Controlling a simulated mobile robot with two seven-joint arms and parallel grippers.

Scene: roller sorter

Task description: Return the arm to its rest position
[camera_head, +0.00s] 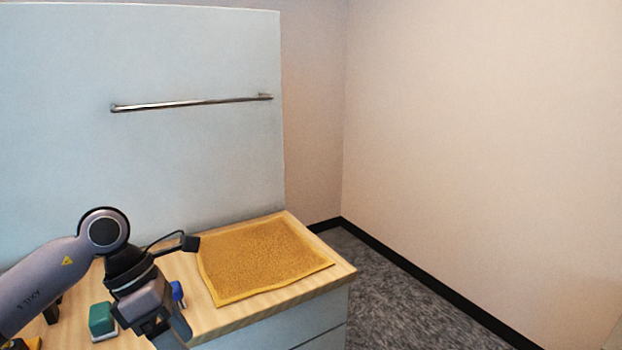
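My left arm comes in from the left and bends down over the wooden counter (335,278). My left gripper (170,333) points down near the counter's front edge, at the bottom of the view. Its fingertips run close to the lower picture edge, so I cannot tell whether it is open or shut. No held object shows. My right gripper is not in view.
A green block-like item (102,318) lies left of the gripper, and a blue item (179,291) is partly hidden behind it. A yellow mat (262,262) covers the counter's right part. A metal bar (190,103) crosses the pale panel behind. Open floor (385,300) lies right.

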